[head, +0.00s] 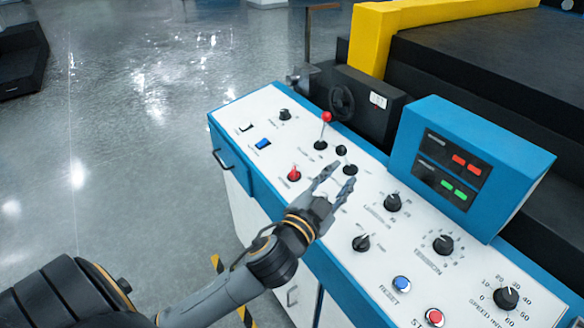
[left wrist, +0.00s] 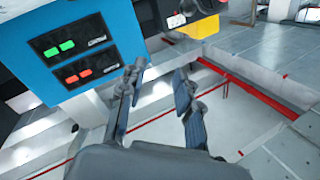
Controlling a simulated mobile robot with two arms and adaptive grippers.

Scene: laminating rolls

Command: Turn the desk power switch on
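The control desk (head: 225,113) has a white sloped top with blue edges. Near its far left corner are a small white-and-black switch (head: 246,127) and a blue rocker switch (head: 263,144); their labels are too small to read, so I cannot tell which is the power switch or its position. A red rotary knob (head: 294,174) sits nearer my arm. My left gripper (head: 341,174) is open and empty over the middle of the panel, to the right of these switches. Its spread fingers also show in the left wrist view (left wrist: 158,78). My right gripper is out of view.
A red-topped lever (head: 326,117) and several black knobs stand up from the panel. A blue display box (head: 480,160) with red and green readouts rises at the right. A dark machine with a yellow frame (head: 375,40) stands behind. Open floor lies left.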

